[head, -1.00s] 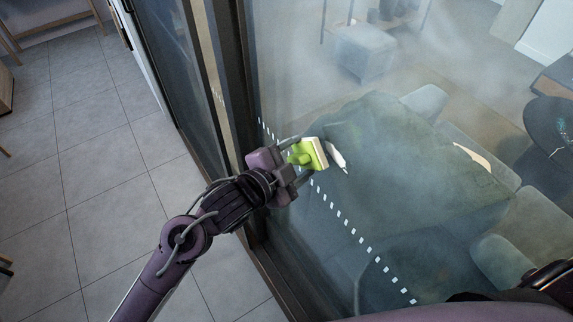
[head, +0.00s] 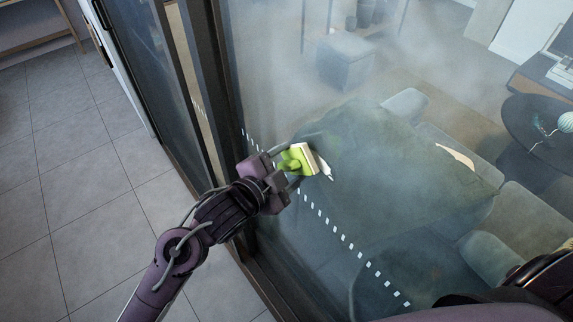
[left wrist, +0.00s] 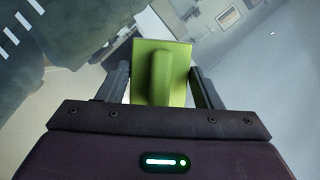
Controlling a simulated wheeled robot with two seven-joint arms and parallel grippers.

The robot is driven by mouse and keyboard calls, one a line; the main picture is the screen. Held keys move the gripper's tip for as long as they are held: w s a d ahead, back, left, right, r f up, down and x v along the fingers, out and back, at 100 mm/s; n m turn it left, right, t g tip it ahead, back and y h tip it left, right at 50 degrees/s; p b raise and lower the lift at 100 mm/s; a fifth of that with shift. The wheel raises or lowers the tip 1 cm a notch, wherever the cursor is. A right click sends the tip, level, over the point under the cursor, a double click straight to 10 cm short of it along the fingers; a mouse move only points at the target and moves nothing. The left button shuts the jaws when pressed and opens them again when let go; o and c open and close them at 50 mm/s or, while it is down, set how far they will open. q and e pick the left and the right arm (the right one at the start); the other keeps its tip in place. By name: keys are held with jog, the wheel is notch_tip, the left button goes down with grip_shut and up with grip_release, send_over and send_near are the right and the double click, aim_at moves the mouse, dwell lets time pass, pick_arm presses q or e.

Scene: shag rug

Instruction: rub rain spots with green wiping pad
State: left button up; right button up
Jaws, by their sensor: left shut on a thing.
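My left gripper (head: 287,170) is shut on the handle of the green wiping pad (head: 291,158), whose pale face is turned to the glass pane (head: 300,70). The pad also shows in the left wrist view (left wrist: 177,60), its handle between the two fingers. In the head view the pad is at the glass; I cannot tell if it touches. The glass looks hazy and whitish, mostly in its upper part; single rain spots are too faint to pick out. My right gripper is not in view.
A dark frame (head: 212,90) borders the glass on the left. A row of white squares (head: 345,240) crosses the pane. Behind the glass are seats, a grey box (head: 347,62) and a dark round table (head: 540,125). Clear tiled floor (head: 80,200) lies at the left.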

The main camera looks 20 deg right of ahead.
pick_arm(q)
jog(key=shift+w+d, duration=0.3)
jog(key=shift+d, duration=0.55)
